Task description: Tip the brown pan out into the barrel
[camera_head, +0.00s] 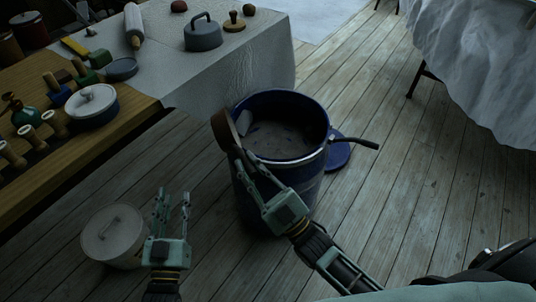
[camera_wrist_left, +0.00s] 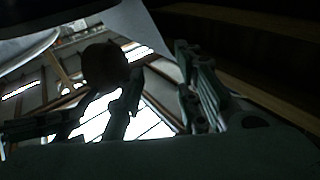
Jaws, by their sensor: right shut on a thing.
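The brown pan (camera_head: 222,131) is tipped steeply on its side at the left rim of the blue barrel (camera_head: 312,185). My right gripper (camera_head: 238,153) is shut on the pan, and its arm crosses in front of the barrel. A pale chunk (camera_head: 245,122) shows just inside the rim beside the pan; I cannot tell if it touches the pan. The barrel holds greyish matter with darker bits. My left gripper (camera_head: 173,193) is open and empty, left of the barrel. In the left wrist view, a dark round shape (camera_wrist_left: 105,66) looks like the pan from below.
A lidded pale pot (camera_head: 113,234) stands on the floor by my left gripper. A blue lid (camera_head: 337,155) lies behind the barrel at right. The floor at right is mostly clear.

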